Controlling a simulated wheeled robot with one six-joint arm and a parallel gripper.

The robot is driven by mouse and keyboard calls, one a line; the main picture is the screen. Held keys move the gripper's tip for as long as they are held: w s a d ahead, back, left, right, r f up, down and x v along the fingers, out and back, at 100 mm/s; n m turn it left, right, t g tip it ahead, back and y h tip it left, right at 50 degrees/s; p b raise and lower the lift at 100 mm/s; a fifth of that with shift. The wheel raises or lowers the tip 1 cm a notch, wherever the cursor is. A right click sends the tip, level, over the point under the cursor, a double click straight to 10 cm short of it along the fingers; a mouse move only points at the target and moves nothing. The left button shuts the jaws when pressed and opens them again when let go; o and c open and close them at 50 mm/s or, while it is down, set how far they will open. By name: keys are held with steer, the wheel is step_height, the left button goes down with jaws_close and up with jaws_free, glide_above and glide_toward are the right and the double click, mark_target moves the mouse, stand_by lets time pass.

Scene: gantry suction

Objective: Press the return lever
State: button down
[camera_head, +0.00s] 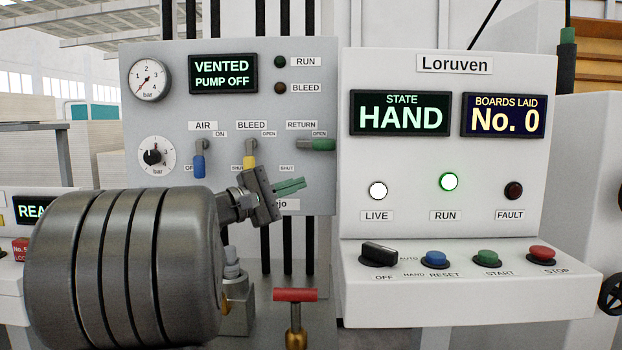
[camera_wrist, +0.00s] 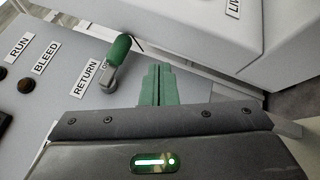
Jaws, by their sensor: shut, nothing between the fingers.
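The return lever (camera_head: 318,145) has a green handle. It sits under the RETURN label on the grey panel and points right, beside the OPEN mark. In the wrist view the lever (camera_wrist: 120,49) is up and left of my fingertips, on a grey pivot. My gripper (camera_head: 299,184), with green fingers, is just below and slightly left of the lever handle in the head view. The fingers are together and empty. They also show in the wrist view (camera_wrist: 158,70), apart from the lever.
To the left on the panel (camera_head: 225,110) are the blue AIR lever (camera_head: 199,165) and the yellow BLEED lever (camera_head: 250,162). The display (camera_head: 223,73) reads VENTED, PUMP OFF. The white Loruven console (camera_head: 450,270) stands close on the right. A red-topped handle (camera_head: 295,295) is below my gripper.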

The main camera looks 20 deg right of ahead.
mark_target(315, 144)
steer(key=shift+v, duration=2.2)
steer(key=shift+d+f, duration=0.1)
steer(key=r+x, duration=0.1)
steer(key=x, duration=0.8)
steer(key=w+a+r+m+y+p, duration=0.1)
steer(key=y+p, duration=0.3)
steer(key=p, duration=0.5)
steer(key=w+a+r+m+y+p, duration=0.1)
steer(key=m+y+p, duration=0.2)
steer(key=p, duration=0.7)
steer(key=w+a+r+m+t+y+p, duration=0.1)
steer(key=y+p, duration=0.4)
steer(key=p, duration=0.5)
steer(key=shift+w+a+m, duration=0.3)
steer(key=shift+w+m, duration=0.3)
steer(key=shift+m, duration=0.1)
steer(key=shift+f+y+p, duration=0.15)
steer(key=shift+y+p, duration=0.15)
steer(key=shift+f+b, duration=0.1)
steer(key=shift+b, duration=0.2)
